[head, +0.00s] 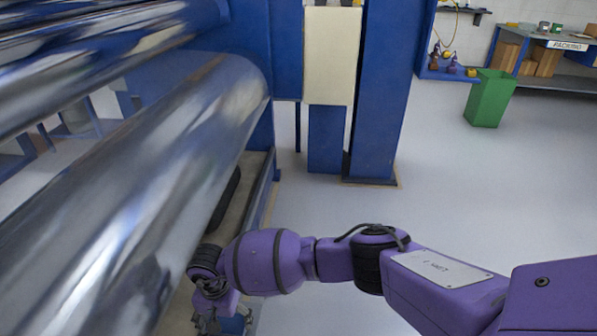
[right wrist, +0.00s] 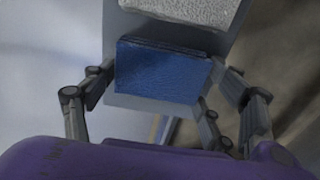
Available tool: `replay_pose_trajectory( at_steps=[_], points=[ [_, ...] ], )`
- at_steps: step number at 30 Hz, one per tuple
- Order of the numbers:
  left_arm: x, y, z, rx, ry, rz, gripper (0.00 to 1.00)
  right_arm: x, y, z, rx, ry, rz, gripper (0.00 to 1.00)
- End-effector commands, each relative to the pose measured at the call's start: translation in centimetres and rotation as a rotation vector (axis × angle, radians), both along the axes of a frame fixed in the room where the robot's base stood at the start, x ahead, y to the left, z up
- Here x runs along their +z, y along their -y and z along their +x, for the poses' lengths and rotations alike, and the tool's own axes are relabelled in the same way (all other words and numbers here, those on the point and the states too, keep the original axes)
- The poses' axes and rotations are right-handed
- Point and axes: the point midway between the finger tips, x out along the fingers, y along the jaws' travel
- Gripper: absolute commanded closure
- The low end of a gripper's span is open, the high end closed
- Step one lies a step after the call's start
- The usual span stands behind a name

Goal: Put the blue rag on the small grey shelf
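The blue rag (right wrist: 162,75) is a folded, flat block in the right wrist view, in front of or on a light grey panel (right wrist: 118,32) that looks like the small grey shelf. Whether it rests there or hangs above it I cannot tell. My right gripper (right wrist: 163,72) has fingers on both sides of the rag, tips close to its side edges; contact is unclear. In the head view my right gripper (head: 222,318) points down at the bottom edge, beside the large rollers. My left gripper is out of view.
A pale speckled block (right wrist: 190,8) lies on the grey panel beyond the rag. Large shiny rollers (head: 130,200) fill the left of the head view. A blue column (head: 380,90) stands behind, and a green bin (head: 489,98) stands at the back right. Open floor lies right.

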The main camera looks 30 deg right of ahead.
Motion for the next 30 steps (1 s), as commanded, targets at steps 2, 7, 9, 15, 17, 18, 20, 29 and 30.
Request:
replay_pose_trajectory(
  at_steps=[2,7,9,15,17,18,20,29,30],
  points=[
    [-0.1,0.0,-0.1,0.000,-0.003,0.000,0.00,0.0,0.0,0.0,0.001,0.000,0.000,0.12],
    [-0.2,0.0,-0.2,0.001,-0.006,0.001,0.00,0.1,0.0,0.0,0.000,0.000,0.000,0.04],
    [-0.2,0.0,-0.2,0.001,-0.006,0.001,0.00,0.1,-0.1,0.0,0.000,0.001,-0.001,0.04],
    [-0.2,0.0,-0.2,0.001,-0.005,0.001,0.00,0.2,0.0,0.1,0.001,0.001,0.000,0.04],
    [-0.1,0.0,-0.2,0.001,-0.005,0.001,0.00,0.6,0.0,0.1,0.000,0.002,0.000,0.04],
    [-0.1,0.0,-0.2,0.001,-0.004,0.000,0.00,1.0,0.0,0.2,0.001,0.003,0.000,0.04],
    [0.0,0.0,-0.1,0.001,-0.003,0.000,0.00,1.9,-0.1,0.2,0.003,0.005,0.001,0.04],
    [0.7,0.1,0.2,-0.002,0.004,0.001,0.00,8.2,0.0,0.2,0.003,0.006,0.000,0.04],
    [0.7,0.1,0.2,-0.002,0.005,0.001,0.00,9.0,0.0,0.2,0.002,0.006,0.001,0.04]
  ],
)
